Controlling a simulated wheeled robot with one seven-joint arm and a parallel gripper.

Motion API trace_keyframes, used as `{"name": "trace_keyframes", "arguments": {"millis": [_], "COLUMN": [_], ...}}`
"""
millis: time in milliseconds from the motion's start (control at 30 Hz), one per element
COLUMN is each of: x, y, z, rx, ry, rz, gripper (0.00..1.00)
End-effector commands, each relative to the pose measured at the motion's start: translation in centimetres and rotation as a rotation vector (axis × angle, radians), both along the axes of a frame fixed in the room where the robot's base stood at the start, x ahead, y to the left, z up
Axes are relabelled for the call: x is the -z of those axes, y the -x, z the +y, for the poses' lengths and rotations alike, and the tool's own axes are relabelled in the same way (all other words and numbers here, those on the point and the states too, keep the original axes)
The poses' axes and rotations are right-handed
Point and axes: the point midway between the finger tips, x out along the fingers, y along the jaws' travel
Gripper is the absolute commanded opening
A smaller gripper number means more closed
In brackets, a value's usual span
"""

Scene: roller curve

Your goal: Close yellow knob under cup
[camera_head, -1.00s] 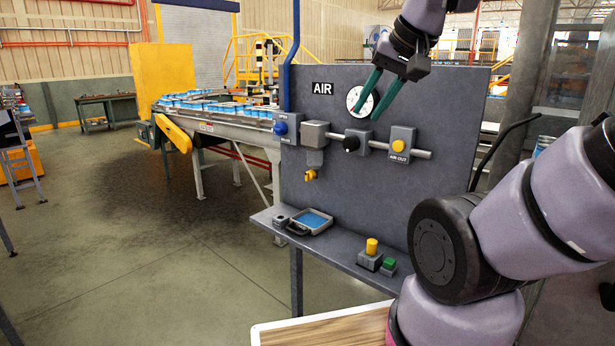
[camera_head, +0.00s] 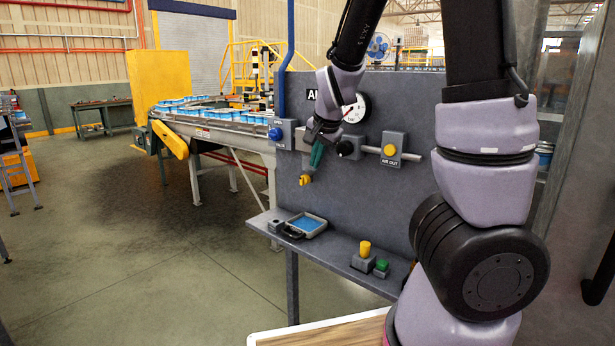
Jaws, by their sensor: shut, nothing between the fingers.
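The yellow knob (camera_head: 305,180) sits low on the grey panel, below a grey cup-like housing that my gripper now mostly hides. My gripper (camera_head: 316,165) has green fingers, which are together and point down. It is just above and slightly right of the yellow knob. Nothing shows between the fingers. I cannot tell from this view whether the fingertips touch the panel or the knob.
On the panel are a blue knob (camera_head: 275,133), a black knob (camera_head: 345,148), a gauge (camera_head: 355,109) and the yellow AIR OUT button (camera_head: 389,150). The shelf below holds a blue-bottomed tray (camera_head: 306,224), a yellow button (camera_head: 365,248) and a green button (camera_head: 381,265).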

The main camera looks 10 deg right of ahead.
Motion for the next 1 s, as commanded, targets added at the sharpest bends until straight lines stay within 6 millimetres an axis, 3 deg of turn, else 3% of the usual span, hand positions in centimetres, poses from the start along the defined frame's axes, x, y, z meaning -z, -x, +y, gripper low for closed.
{"name": "trace_keyframes", "arguments": {"millis": [133, 367, 1000], "x": [-0.5, -0.8, 1.7], "y": [-1.4, -2.1, -4.0], "z": [0.8, 0.9, 0.6], "rx": [0.024, 0.039, 0.040], "ry": [0.054, 0.070, 0.072], "rz": [-0.064, -0.095, -0.091], "gripper": [0.00, 0.00, 0.00]}}
